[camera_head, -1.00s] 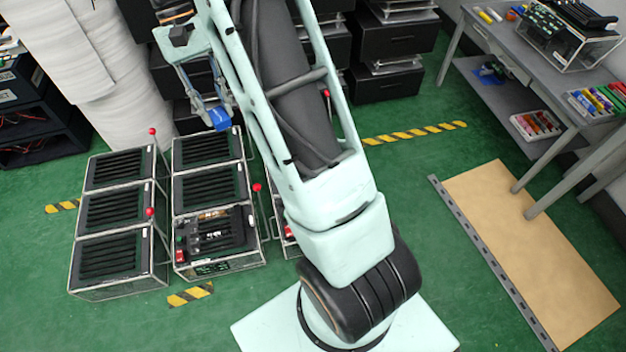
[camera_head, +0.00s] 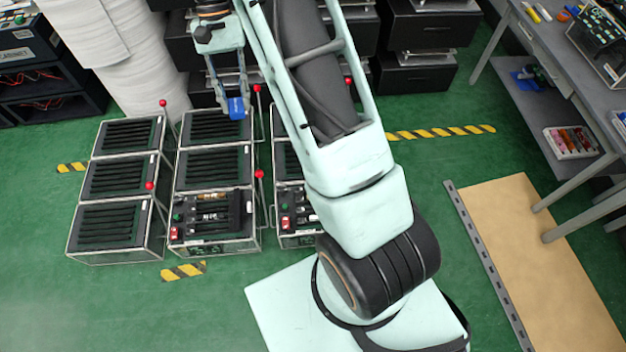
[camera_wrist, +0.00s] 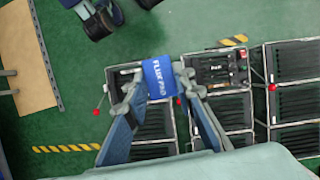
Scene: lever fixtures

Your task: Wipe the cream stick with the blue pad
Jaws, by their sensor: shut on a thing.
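My gripper (camera_head: 235,100) is shut on the blue pad (camera_head: 237,108), which hangs below the fingers near the back of the middle row of black fixtures. In the wrist view the blue pad (camera_wrist: 159,77), with white lettering reading "FLUX PAD", sits between the fingertips of my gripper (camera_wrist: 158,80). I cannot pick out the cream stick for certain. An open panel (camera_head: 212,215) at the front of the middle row holds small pale and brownish parts, too small to tell apart. That panel also shows in the wrist view (camera_wrist: 217,72), to the right of the pad.
Black slatted fixtures (camera_head: 115,178) stand in rows on the green floor, with upright red-knobbed levers (camera_head: 259,175) beside them. Black cabinets (camera_head: 420,75) stand behind. A grey workbench (camera_head: 520,50) is at right, by a tan mat (camera_head: 530,250). Floor between fixtures and mat is partly clear.

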